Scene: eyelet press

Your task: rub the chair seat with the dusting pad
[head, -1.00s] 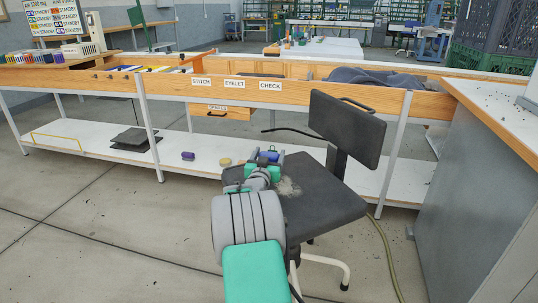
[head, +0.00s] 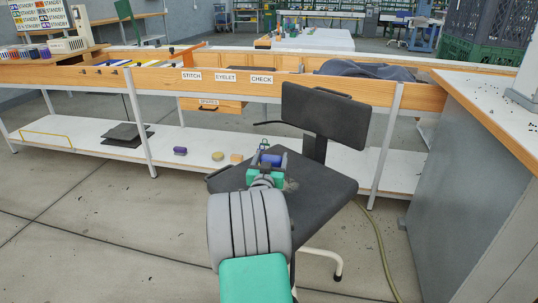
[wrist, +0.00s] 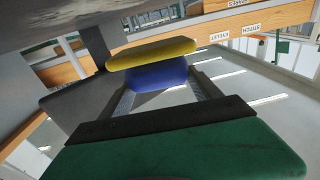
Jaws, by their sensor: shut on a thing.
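The dark chair seat (head: 315,198) is in the middle of the head view, with its backrest (head: 325,115) behind it. A pale dusty patch (head: 291,185) shows on the seat just right of my gripper, partly hidden by it. My gripper (head: 268,163) is over the seat's left part, shut on the dusting pad (head: 271,160). In the wrist view the pad has a blue body (wrist: 155,77) between the fingers and a yellow face (wrist: 150,53) turned toward the grey seat surface (wrist: 80,15). I cannot tell whether the pad touches the seat.
A long wooden bench (head: 150,83) with a white lower shelf (head: 95,145) stands behind the chair. A purple block (head: 180,151), a yellow round piece (head: 217,156) and a dark mat (head: 125,134) lie on the shelf. A grey cabinet (head: 455,190) stands right; floor at left is clear.

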